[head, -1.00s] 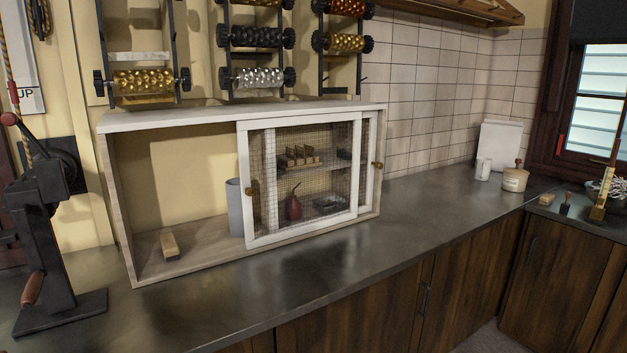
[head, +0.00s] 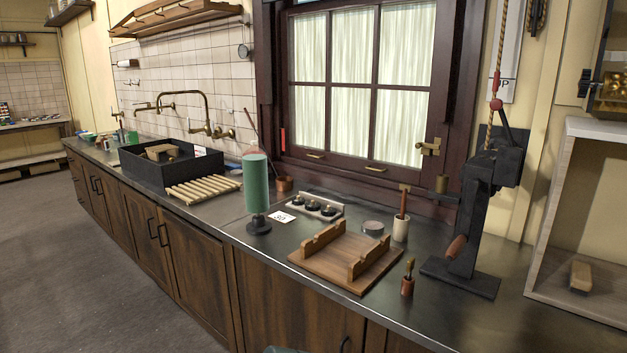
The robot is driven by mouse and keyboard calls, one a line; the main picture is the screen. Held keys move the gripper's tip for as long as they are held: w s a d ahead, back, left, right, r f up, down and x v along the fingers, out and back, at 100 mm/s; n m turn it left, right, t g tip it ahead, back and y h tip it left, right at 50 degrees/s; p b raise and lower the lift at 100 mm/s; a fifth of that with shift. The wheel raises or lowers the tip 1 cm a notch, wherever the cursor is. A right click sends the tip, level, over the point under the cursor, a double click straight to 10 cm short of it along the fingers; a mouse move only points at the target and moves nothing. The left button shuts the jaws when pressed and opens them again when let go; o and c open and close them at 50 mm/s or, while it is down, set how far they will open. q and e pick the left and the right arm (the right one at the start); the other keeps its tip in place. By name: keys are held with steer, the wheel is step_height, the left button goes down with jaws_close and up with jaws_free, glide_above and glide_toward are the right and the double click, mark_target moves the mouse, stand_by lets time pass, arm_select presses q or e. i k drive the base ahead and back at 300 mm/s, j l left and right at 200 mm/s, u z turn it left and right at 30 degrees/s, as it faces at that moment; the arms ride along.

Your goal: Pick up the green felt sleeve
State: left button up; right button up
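A green felt sleeve (head: 256,183) stands upright on a dark round stand (head: 259,225) near the front edge of the counter, left of centre in the head view. Its whole near side shows and nothing covers it. Neither of my grippers can be made out; only a small dark shape shows at the bottom edge, too little to identify.
A slatted wooden rack (head: 204,188) and a black tray (head: 172,165) are to the left. A black lever press (head: 470,220) stands at the right. Floor at left is clear.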

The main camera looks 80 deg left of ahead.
mark_target(255, 166)
steer(key=u, duration=3.05)
steer(key=i+l, duration=0.15)
steer(key=z, duration=0.05)
